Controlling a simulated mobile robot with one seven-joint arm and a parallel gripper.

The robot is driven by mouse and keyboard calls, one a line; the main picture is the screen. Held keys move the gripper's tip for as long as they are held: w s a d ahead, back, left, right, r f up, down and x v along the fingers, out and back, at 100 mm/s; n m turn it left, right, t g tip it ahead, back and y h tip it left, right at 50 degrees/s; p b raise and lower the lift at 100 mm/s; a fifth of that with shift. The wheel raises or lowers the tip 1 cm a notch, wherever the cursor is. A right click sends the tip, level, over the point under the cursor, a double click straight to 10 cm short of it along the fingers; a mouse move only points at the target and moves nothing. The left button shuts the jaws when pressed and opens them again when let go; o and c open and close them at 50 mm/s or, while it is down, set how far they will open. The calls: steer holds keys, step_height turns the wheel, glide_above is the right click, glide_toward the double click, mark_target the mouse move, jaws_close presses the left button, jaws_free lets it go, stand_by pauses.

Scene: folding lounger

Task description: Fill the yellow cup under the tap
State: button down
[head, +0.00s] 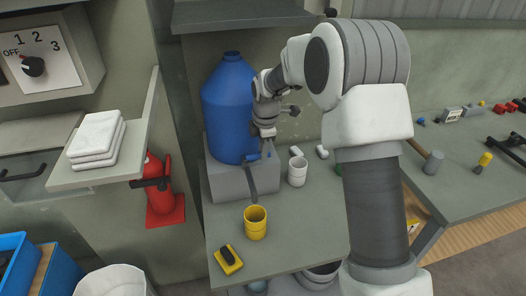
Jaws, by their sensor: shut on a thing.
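The yellow cup (255,224) stands upright on the grey-green counter, in front of the grey stand. I cannot tell whether there is water in it. A large blue water jug (229,105) sits on the grey stand (235,182). The tap (253,157), with a blue part, is at the jug's lower front right. A dark narrow spout or channel (251,182) runs from below it towards the cup's far rim. My gripper (264,146) is at the tap, pointing down, and appears shut on the blue tap handle. Its fingertips are small and partly hidden.
A white cup (297,171) stands right of the stand, with small white items behind it. A yellow block with a black top (228,260) lies near the counter's front left. A shelf with folded towels (96,138) juts out at left. A workbench (460,175) with tools is at right.

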steer(key=c, duration=0.8)
jaws_free()
steer(key=shift+o, duration=0.2)
steer(key=shift+r, duration=0.15)
steer(key=s+r, duration=0.3)
steer(key=r, duration=1.4)
steer(key=shift+s+d, duration=0.15)
steer(key=shift+d, duration=0.2)
steer(key=shift+f, duration=0.1)
